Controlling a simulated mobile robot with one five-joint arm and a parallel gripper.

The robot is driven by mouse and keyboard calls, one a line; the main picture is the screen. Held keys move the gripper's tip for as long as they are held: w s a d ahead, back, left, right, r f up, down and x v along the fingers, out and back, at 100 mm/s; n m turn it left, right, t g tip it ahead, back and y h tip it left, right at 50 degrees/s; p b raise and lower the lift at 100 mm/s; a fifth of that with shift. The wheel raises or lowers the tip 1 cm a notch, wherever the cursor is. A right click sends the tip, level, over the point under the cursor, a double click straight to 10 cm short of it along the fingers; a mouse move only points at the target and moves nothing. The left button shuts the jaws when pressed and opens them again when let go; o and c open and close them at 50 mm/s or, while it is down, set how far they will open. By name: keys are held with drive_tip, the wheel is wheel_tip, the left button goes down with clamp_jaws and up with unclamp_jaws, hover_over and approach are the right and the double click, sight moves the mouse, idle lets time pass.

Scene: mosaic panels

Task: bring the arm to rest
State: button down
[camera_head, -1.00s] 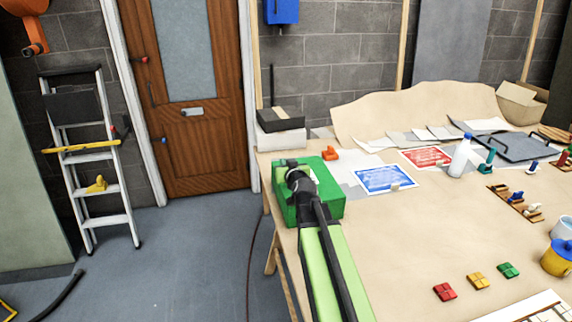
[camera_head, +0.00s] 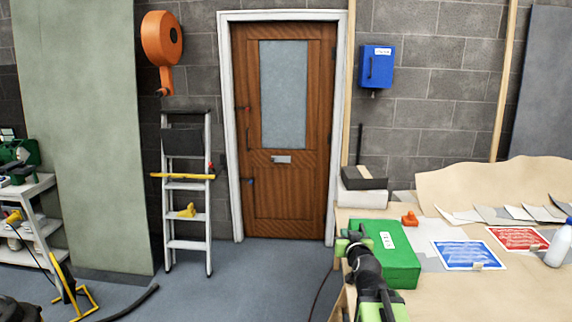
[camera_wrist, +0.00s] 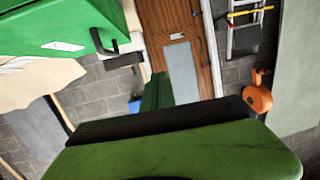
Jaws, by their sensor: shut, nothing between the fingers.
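My arm reaches up from the bottom edge of the head view. My gripper (camera_head: 350,242) shows small there, at the left side of a green case (camera_head: 388,253) on the workbench. In the wrist view, its green and black jaw parts (camera_wrist: 158,100) fill the lower middle, and the fingers are shut with nothing between them. The green case (camera_wrist: 60,28) shows at the upper left of the wrist view, close to the gripper. I cannot tell whether they touch.
The workbench (camera_head: 480,290) carries a blue sheet (camera_head: 462,254), a red sheet (camera_head: 515,238) and a white bottle (camera_head: 559,245). A wooden door (camera_head: 283,205), a stepladder (camera_head: 187,228) and an orange reel (camera_head: 162,38) stand behind. Open floor (camera_head: 240,285) lies left of the bench.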

drive_tip(key=s+a+f+n+g+y, duration=0.2)
drive_tip(key=s+a+f+g, duration=0.5)
drive_tip(key=a+f, duration=0.35)
drive_tip(key=s+d+f+g+h, duration=0.1)
drive_tip(key=s+f+g, duration=0.2)
drive_tip(key=s, duration=0.5)
drive_tip(key=s+d+f+m+g, duration=0.1)
drive_tip(key=s+f+g, duration=0.3)
drive_tip(key=s, duration=0.4)
drive_tip(key=shift+d+f+m+g+h, duration=0.15)
drive_tip(key=shift+d+m+g+h, duration=0.15)
drive_tip(key=shift+d+g+h, duration=0.15)
